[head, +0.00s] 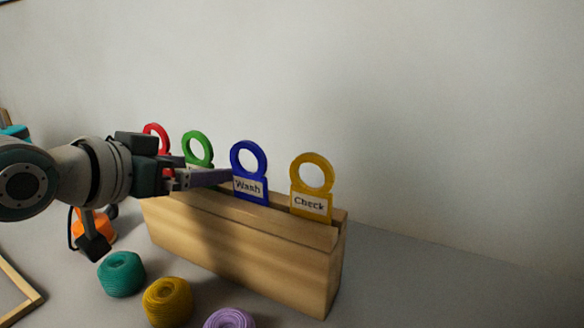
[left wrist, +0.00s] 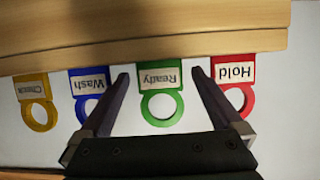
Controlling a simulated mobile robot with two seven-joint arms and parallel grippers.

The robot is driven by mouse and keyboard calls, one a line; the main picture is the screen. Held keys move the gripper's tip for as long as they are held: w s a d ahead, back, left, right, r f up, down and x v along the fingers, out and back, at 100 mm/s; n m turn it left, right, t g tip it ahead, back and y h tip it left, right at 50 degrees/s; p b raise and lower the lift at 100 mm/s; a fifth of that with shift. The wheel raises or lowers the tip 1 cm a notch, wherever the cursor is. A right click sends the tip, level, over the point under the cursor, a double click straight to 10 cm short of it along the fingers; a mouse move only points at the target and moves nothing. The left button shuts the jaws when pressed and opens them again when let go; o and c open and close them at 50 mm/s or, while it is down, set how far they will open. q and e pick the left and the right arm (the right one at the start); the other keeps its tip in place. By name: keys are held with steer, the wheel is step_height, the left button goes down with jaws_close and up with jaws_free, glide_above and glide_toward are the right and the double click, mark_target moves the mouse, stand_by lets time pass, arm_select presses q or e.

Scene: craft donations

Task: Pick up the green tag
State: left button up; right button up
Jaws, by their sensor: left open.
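The green tag (head: 197,147) stands upright in the slot of a wooden block (head: 260,248), between the red tag (head: 156,136) and the blue "Wash" tag (head: 249,172). In the left wrist view the green tag (left wrist: 161,91) has a ring and a "Ready" label, and it lies between the two fingers of my left gripper (left wrist: 160,80). The fingers are open and apart from it. In the head view my left gripper (head: 205,178) is in front of the tag's lower part and hides its label. My right gripper is not in view.
The yellow "Check" tag (head: 311,186) is at the block's right end. The red "Hold" tag (left wrist: 236,86) and the blue tag (left wrist: 92,93) flank the fingers closely. Teal (head: 121,273), mustard (head: 167,302) and lilac (head: 229,319) yarn balls lie in front of the block.

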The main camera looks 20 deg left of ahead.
arm_select(q)
steer(key=shift+w+f, duration=0.15)
steer(key=shift+w, duration=0.15)
steer(key=shift+c, duration=0.2)
steer(key=c, duration=1.4)
